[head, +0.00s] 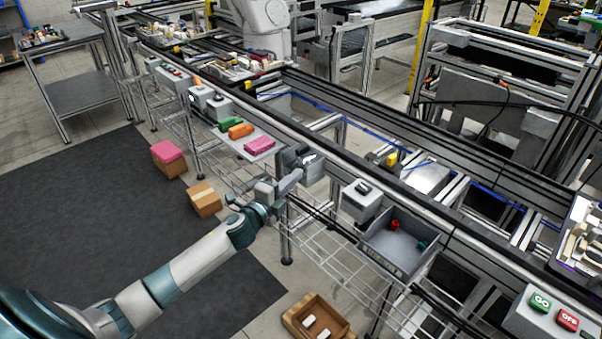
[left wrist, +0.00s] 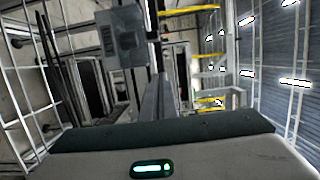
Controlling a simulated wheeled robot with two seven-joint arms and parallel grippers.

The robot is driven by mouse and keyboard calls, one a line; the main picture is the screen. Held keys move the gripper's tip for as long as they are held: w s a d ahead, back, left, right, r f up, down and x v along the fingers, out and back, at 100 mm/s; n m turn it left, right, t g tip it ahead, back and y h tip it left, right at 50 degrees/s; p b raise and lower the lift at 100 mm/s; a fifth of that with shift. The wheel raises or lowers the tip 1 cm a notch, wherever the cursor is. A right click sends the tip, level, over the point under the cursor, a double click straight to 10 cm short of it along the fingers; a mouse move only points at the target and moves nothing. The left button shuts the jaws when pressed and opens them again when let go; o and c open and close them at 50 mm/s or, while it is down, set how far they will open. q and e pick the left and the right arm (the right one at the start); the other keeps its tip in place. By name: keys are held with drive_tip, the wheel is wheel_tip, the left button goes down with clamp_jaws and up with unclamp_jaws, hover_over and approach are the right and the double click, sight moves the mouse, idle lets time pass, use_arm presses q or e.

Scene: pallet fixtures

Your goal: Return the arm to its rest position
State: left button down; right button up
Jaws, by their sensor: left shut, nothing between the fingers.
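My left arm (head: 185,275) reaches in from the lower left of the head view, white and teal. Its gripper (head: 289,182) is shut and empty, just in front of the conveyor line's near rail, beside the wire rack. In the left wrist view the white and dark housing of my wrist (left wrist: 160,150) with a green light fills the bottom; the fingertips do not show there. My right arm is not in view.
The conveyor rail (head: 330,170) runs diagonally close by. A grey bin (head: 375,262) with small red and teal parts hangs right of the gripper. Pink, orange and green items lie on a shelf (head: 240,148) to its left.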

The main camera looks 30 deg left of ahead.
use_arm(q)
drive_tip(key=shift+s, duration=0.6)
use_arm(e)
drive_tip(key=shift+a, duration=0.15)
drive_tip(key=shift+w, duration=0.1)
